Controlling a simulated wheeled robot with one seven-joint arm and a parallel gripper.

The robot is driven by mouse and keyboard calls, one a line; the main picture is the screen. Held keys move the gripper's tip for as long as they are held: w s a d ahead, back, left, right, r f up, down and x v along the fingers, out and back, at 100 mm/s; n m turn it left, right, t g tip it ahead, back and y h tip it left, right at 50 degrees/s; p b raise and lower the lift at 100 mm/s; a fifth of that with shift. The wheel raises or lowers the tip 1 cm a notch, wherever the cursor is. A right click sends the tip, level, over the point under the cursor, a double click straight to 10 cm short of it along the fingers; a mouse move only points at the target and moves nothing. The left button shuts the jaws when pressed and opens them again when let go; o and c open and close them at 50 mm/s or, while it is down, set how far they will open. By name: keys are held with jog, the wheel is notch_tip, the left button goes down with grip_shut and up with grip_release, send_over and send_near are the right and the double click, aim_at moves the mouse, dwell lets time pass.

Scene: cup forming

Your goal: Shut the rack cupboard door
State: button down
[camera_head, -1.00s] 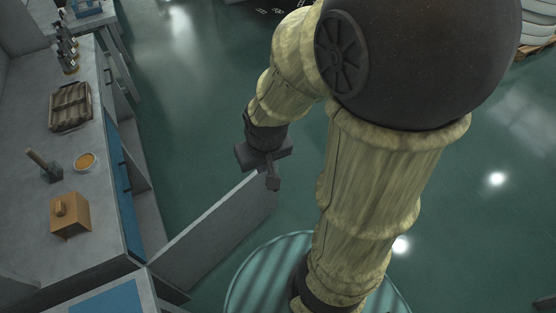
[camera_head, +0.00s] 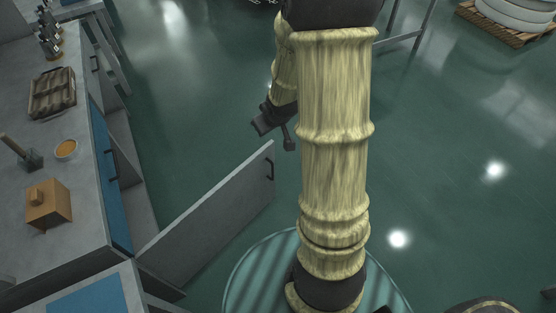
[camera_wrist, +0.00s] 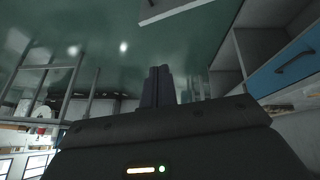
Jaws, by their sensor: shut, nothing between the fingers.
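The grey cupboard door (camera_head: 212,226) stands wide open in the head view, swung out from the counter over the floor. Its dark handle (camera_head: 270,168) is near the free end. The open cupboard is beside the door's hinge side, mostly hidden by the door. My gripper (camera_head: 289,144) is shut and empty, just beyond the door's free end and apart from it. In the wrist view my gripper's fingers (camera_wrist: 158,86) are together, and a pale panel edge (camera_wrist: 170,10) shows at the top, probably the door.
The counter (camera_head: 85,190) on the left carries a wooden box (camera_head: 47,205), an orange bowl (camera_head: 66,150), a tray (camera_head: 52,92) and several bottles (camera_head: 48,35). A blue drawer front (camera_head: 108,170) faces the aisle. The green floor (camera_head: 210,110) beyond the door is clear.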

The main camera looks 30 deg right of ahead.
jog(key=w+d+f+n+t+y+b, duration=0.1)
jog(key=w+d+f+b, duration=0.15)
jog(key=f, duration=0.45)
jog(key=w+d+f+t+y+b, duration=0.1)
jog(key=w+d+f+t+b, duration=0.1)
jog(key=d+f+b, duration=0.35)
jog(key=w+d+f+n+t+y+b, duration=0.1)
jog(key=w+d+f+b, duration=0.1)
jog(key=f, duration=0.6)
jog(key=t+y+b, duration=0.2)
jog(key=t+b, duration=0.1)
jog(key=b, duration=0.2)
send_near(273, 148)
jog(key=v, duration=0.4)
jog(key=s+d+f+t+y+b, duration=0.2)
jog(key=s+f+t+b, duration=0.1)
jog(key=f+b, duration=0.1)
jog(key=shift+s+f+t, duration=0.4)
jog(key=shift+f, duration=0.05)
jog(key=shift+w, duration=0.1)
jog(key=b+x, duration=0.2)
jog(key=x, duration=1.2)
jog(key=shift+b, duration=0.35)
